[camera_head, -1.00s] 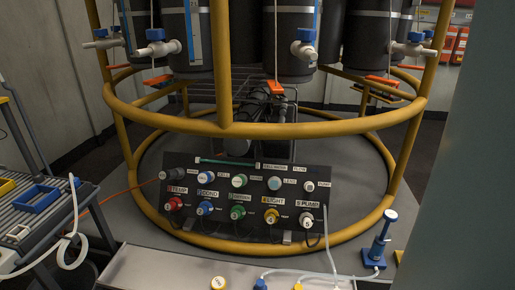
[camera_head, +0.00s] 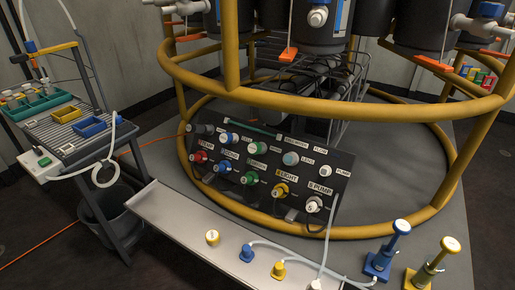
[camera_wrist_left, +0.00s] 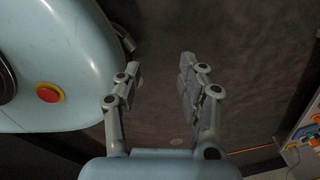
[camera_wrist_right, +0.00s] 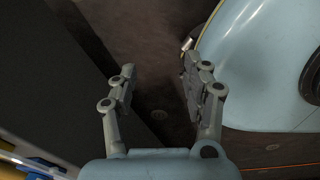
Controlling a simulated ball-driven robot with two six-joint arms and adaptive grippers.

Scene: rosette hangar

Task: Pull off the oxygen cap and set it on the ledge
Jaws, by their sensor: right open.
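The tilted dark panel (camera_head: 219,184) stands low inside the yellow ring frame and carries two rows of coloured caps or plugs. A green cap (camera_head: 253,178) sits in the lower row, between a blue and a yellow one; another green one (camera_head: 256,147) sits in the upper row. The label by the lower green cap is too small to read surely. The pale ledge (camera_head: 178,220) runs in front of the panel. My left gripper (camera_wrist_left: 158,78) is open and empty over dark floor. My right gripper (camera_wrist_right: 157,78) is open and empty too. Neither shows in the head view.
A yellow cap (camera_head: 212,237), a blue plug (camera_head: 247,252) and a yellow plug (camera_head: 278,269) are on the ledge. A blue hand pump (camera_head: 380,262) and a yellow one (camera_head: 432,268) stand at right. A trolley (camera_head: 70,145) stands left, above a bin (camera_head: 112,222).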

